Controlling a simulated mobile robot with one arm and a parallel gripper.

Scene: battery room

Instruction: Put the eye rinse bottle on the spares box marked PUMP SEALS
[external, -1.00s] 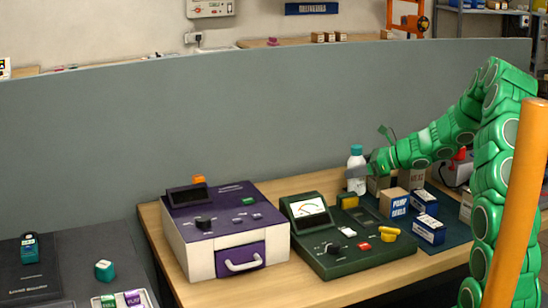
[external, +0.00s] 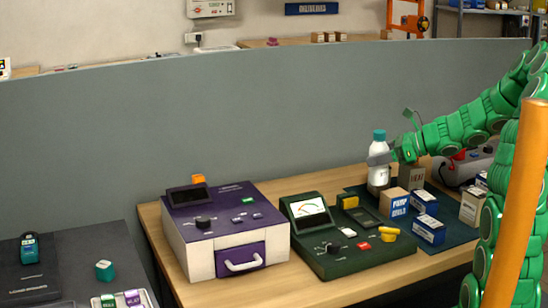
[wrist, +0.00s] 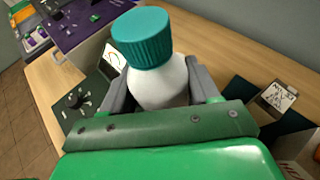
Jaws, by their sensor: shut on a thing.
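The eye rinse bottle (external: 378,177) is white with a teal cap and stands upright in my gripper (external: 380,159). In the wrist view the bottle (wrist: 158,82) fills the space between the two grey fingers, which are shut on its sides. The spares box marked PUMP SEALS (external: 397,206) is a brown carton with a white label, on the dark mat. The bottle is just behind and left of this box in the external view. I cannot tell whether its base is clear of the surface below.
Blue-and-white boxes (external: 428,229) stand right of the PUMP SEALS box. Another brown carton (external: 412,178) is behind it. A green meter unit (external: 345,250) and a purple-and-white machine (external: 225,235) stand to the left. A grey partition (external: 200,130) runs behind the bench.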

